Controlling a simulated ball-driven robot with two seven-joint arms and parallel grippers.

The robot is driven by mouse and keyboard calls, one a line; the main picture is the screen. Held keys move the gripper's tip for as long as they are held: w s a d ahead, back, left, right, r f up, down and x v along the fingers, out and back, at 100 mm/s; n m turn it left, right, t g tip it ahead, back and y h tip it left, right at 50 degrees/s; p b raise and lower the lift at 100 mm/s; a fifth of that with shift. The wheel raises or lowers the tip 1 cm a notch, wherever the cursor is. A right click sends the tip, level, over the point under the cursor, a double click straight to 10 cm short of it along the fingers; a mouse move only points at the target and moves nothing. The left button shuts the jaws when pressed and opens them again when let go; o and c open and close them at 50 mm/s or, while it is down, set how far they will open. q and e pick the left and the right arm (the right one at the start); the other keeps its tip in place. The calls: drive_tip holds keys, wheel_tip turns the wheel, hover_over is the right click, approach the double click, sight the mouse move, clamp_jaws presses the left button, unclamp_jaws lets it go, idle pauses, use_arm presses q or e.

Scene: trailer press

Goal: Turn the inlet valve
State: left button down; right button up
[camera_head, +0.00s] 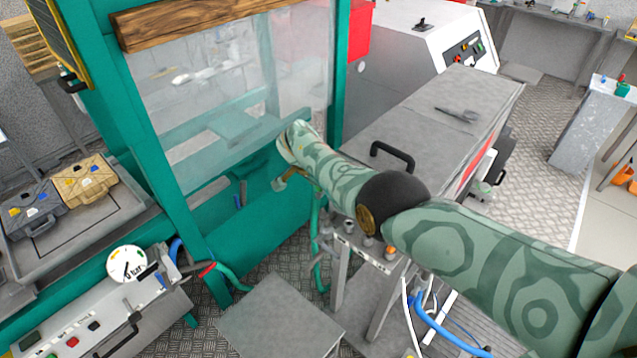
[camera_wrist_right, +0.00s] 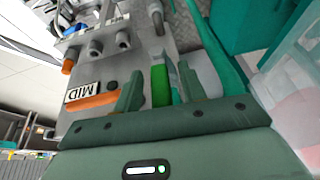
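In the right wrist view, a metal block carries valves and fittings. A green handle (camera_wrist_right: 160,86) stands upright between the two dark green fingers of my right gripper (camera_wrist_right: 160,92). The gripper is open around this handle, with narrow gaps apparent on both sides. An orange handle (camera_wrist_right: 92,106) lies left of the fingers, beside a plate marked "MID" (camera_wrist_right: 92,91). I cannot read which valve is the inlet. In the head view my right arm (camera_head: 460,235) reaches in from the right towards the press; its fingers and the handle are hard to make out there. My left gripper is not in view.
The teal press frame (camera_head: 175,185) with a clear guard (camera_head: 215,95) stands close to my right arm. A grey cabinet (camera_head: 450,110) with a black handle is behind it. A gauge panel (camera_head: 128,264) is at lower left. A grey box (camera_head: 280,318) stands at bottom centre.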

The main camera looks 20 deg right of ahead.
drive_tip(key=p+v, duration=0.9)
drive_tip(key=v, duration=0.7)
drive_tip(key=shift+w+r, duration=0.1)
